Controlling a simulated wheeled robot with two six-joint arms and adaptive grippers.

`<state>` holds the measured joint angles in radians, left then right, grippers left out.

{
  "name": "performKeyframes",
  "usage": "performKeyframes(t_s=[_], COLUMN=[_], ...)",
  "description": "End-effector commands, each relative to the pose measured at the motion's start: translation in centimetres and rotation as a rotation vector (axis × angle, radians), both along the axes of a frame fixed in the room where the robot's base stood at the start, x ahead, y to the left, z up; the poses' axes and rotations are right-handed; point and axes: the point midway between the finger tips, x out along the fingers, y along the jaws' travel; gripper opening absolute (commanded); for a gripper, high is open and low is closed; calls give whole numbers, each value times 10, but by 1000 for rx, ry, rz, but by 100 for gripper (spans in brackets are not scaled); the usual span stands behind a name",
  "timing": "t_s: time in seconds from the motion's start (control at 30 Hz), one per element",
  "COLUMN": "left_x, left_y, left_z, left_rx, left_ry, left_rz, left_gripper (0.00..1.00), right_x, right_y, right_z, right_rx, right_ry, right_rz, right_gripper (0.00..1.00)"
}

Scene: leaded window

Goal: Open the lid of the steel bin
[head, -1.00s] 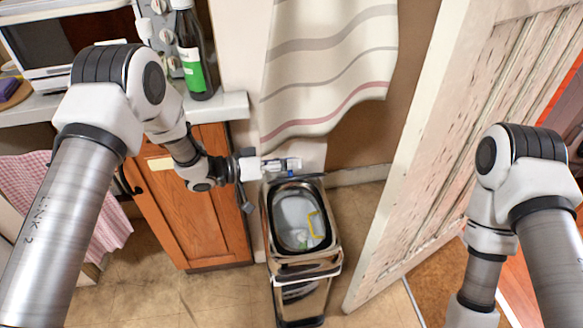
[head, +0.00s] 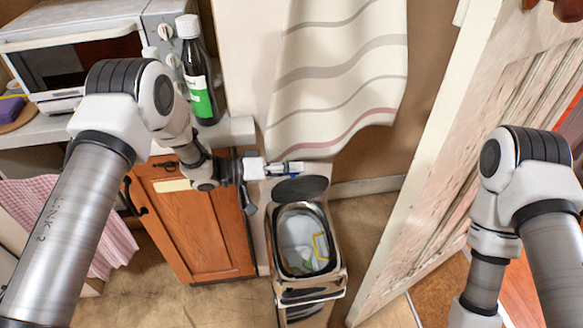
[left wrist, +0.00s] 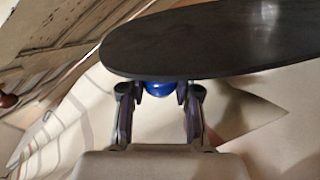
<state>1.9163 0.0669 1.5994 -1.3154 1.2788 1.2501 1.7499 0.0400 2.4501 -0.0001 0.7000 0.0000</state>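The steel bin (head: 312,290) stands on the floor in the middle of the head view. Its lid (head: 302,188), a dark oval, is raised at the back edge, and the bin's mouth is uncovered. Pale contents and a yellow shape show inside. My left gripper (head: 289,168) is behind the lid, at its far side. In the left wrist view the lid (left wrist: 215,40) spans the top, just beyond the fingertips (left wrist: 159,90). The fingers are apart, and a blue rounded thing (left wrist: 160,89) shows between them; whether they touch it is unclear. My right gripper is below the picture.
A wooden cabinet (head: 205,232) with a worktop stands left of the bin, carrying a dark bottle (head: 200,90) and an oven (head: 85,60). A striped curtain (head: 335,75) hangs behind the bin. A white door (head: 440,170) stands open at the right.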

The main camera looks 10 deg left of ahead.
Motion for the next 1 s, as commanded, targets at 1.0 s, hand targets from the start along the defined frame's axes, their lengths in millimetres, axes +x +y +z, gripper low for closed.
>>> performKeyframes(t_s=[1.0], left_x=[-43], left_y=[106], left_z=[20], left_rx=[0], left_ry=[2], left_rz=[2], left_gripper=[58], right_x=[0], right_y=[0], right_z=[0], right_rx=[0], right_ry=[0], right_rz=[0], right_gripper=[40])
